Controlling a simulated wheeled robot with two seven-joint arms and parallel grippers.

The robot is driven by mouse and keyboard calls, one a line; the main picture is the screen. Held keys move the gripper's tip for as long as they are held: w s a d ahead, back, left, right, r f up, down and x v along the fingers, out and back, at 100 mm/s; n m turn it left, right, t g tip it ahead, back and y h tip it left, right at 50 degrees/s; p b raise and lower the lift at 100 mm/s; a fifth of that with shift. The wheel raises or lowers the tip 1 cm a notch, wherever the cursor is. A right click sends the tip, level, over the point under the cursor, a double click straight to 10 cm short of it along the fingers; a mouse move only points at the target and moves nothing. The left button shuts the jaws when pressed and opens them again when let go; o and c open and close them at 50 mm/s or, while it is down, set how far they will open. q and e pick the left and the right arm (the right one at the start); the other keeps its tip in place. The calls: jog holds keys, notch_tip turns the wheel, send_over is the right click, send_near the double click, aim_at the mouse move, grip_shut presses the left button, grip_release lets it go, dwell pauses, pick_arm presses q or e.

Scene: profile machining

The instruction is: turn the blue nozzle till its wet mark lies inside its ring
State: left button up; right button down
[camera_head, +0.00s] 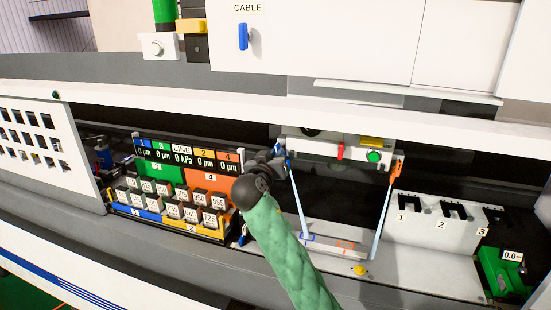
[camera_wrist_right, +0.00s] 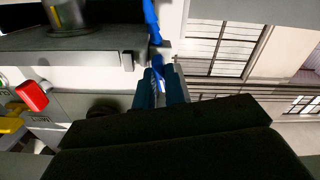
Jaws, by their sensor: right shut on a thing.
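The blue nozzle (camera_head: 289,165) hangs at the left of the white machine head, partly hidden by my right gripper (camera_head: 280,158). In the right wrist view the dark fingers (camera_wrist_right: 159,92) are shut on the blue nozzle (camera_wrist_right: 157,72), one finger on each side. A pale blue jet (camera_head: 298,205) runs from the nozzle down to the grey plate (camera_head: 325,256). It lands near the plate's left end. A small orange outline (camera_head: 345,245) shows on the plate to the right. The blue nozzle's ring and wet mark are too small to tell apart. My left gripper is out of view.
An orange nozzle (camera_head: 397,170) at right has its own jet. A rack of numbered blocks (camera_head: 170,205) under a display stands left of my arm. A white stand (camera_head: 430,235) with slots 1 to 3 and a green gauge (camera_head: 505,270) are at right.

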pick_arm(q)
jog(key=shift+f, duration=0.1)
pick_arm(e)
jog(key=c, duration=1.5)
grip_release()
jog(key=shift+o, duration=0.2)
